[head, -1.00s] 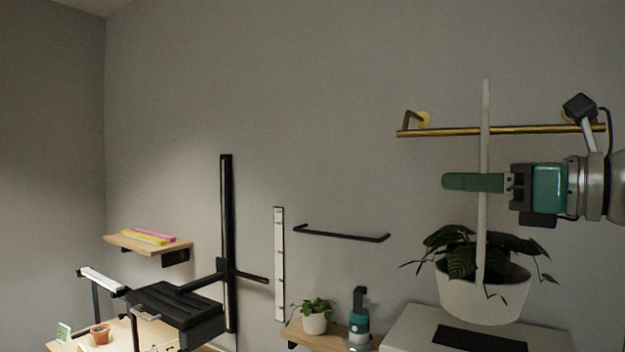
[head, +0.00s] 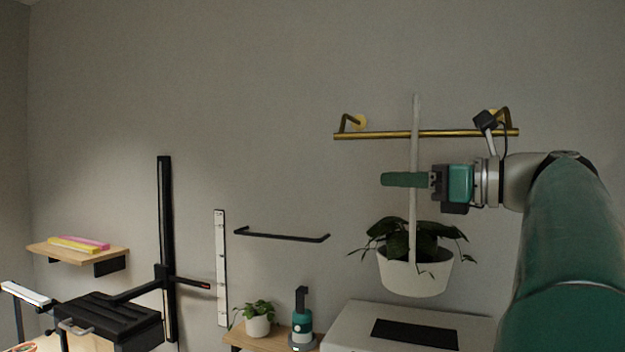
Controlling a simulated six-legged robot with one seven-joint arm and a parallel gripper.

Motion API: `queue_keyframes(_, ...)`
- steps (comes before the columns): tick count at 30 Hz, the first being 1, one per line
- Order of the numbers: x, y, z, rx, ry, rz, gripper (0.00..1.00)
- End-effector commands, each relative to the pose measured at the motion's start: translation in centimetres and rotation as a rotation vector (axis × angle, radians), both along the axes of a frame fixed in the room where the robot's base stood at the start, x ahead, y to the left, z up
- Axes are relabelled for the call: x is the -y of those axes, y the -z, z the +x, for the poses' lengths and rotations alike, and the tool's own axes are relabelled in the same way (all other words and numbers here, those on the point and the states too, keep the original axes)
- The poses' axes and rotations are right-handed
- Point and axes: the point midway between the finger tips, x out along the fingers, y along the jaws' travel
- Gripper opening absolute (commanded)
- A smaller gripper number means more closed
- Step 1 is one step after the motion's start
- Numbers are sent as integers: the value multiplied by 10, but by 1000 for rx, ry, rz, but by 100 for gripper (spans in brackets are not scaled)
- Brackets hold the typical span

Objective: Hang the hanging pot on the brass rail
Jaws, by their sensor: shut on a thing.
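The hanging pot (head: 414,277) is white with a dark-leaved plant and a tall pale strap (head: 415,118) rising from it. The strap's upper end stands above the brass rail (head: 370,135) in the head view and crosses in front of it. I cannot tell whether the strap touches the rail. My gripper (head: 408,180) comes in from the right and is shut on the strap, below the rail. The pot hangs upright under my gripper. The brass rail is fixed to the wall by two brackets.
A white cabinet (head: 345,325) with a dark panel stands below the pot. A small potted plant (head: 259,322) and a green bottle-like device (head: 302,325) stand on a wooden shelf to the left. A black bar (head: 280,236) is on the wall. Bare wall surrounds the rail.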

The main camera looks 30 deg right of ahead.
Motion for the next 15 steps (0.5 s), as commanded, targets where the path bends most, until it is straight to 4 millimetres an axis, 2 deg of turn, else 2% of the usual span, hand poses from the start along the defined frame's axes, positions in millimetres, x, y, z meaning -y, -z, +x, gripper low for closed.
queue_keyframes(15, 29, 0, 23, 1, 0, 0, 0)
